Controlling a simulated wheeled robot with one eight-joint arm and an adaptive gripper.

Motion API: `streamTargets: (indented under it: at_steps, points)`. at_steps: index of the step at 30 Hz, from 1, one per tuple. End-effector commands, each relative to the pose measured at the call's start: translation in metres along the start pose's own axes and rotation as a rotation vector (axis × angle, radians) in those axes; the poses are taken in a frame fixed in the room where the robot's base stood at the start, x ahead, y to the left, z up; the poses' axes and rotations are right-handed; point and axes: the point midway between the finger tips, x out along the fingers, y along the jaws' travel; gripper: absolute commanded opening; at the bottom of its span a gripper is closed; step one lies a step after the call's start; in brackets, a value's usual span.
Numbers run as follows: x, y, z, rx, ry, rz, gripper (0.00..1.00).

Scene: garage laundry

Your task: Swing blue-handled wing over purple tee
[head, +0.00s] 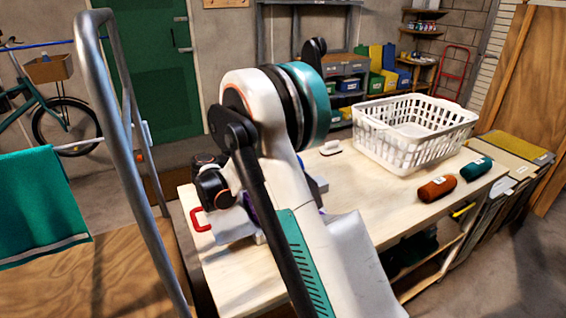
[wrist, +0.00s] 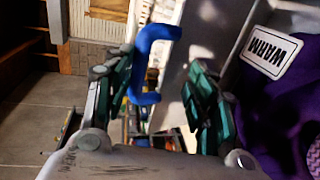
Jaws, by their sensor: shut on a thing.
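In the wrist view, my gripper (wrist: 160,72) is shut on the blue handle (wrist: 153,36), a bent bar between its fingers. The pale wing (wrist: 200,32) is beside the handle, seen nearly edge-on. How far the wing is tilted is unclear.
On the wooden table (head: 370,195) stand a white laundry basket (head: 400,155), an orange roll (head: 437,189), a teal roll (head: 476,168) and a small white brush-like item (head: 330,147). A metal rail (head: 118,150) and hanging teal towel (head: 40,205) are at the left.

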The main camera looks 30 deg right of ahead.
Motion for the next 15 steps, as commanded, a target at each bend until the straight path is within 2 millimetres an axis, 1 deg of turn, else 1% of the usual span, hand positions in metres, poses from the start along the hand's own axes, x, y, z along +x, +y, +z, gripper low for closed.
streamTargets:
  at_steps: [1,8,10,12,15]
  points:
    - [0.002,-0.004,0.002,0.000,-0.005,-0.010,0.32]
    - [-0.002,-0.004,0.002,0.000,-0.004,-0.010,0.31]
    - [-0.007,-0.004,0.001,-0.001,-0.003,-0.009,0.28]
    - [-0.018,-0.004,0.001,-0.001,-0.001,-0.009,0.23]
    - [-0.037,-0.003,0.001,-0.001,0.000,-0.007,0.23]
